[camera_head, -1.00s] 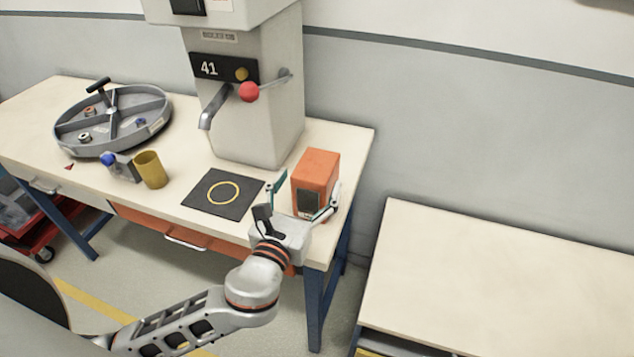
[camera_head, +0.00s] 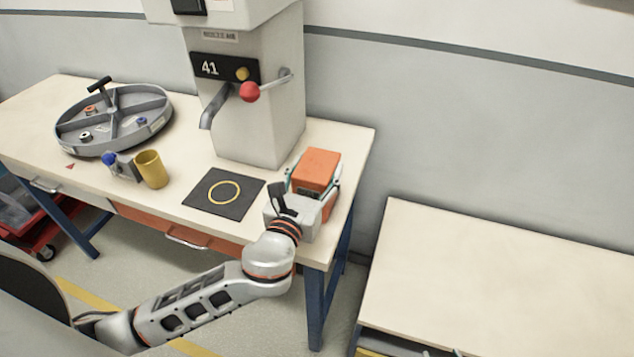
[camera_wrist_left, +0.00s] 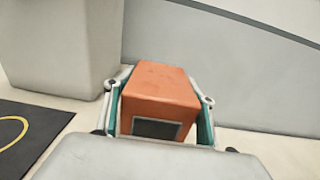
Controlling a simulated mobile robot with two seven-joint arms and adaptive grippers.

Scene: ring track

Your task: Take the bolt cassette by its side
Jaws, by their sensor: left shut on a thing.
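The bolt cassette is an orange box (camera_head: 317,167) standing upright on the right end of the bench, beside the grey dispenser. My left gripper (camera_head: 314,184) is shut on it, with one finger along each of its two sides. In the left wrist view the cassette (camera_wrist_left: 160,88) sits between the teal-padded fingers (camera_wrist_left: 160,120), its dark window facing my wrist. The lower part of the cassette is hidden behind the gripper in the head view. My right gripper does not clearly show.
A grey dispenser (camera_head: 255,125) marked 41 with a red-knobbed lever stands behind left. A black mat (camera_head: 205,204) with a yellow ring lies left of the gripper. A yellow cup (camera_head: 151,169) and a round divided tray (camera_head: 72,142) stand farther left. A bare table (camera_head: 500,270) is at right.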

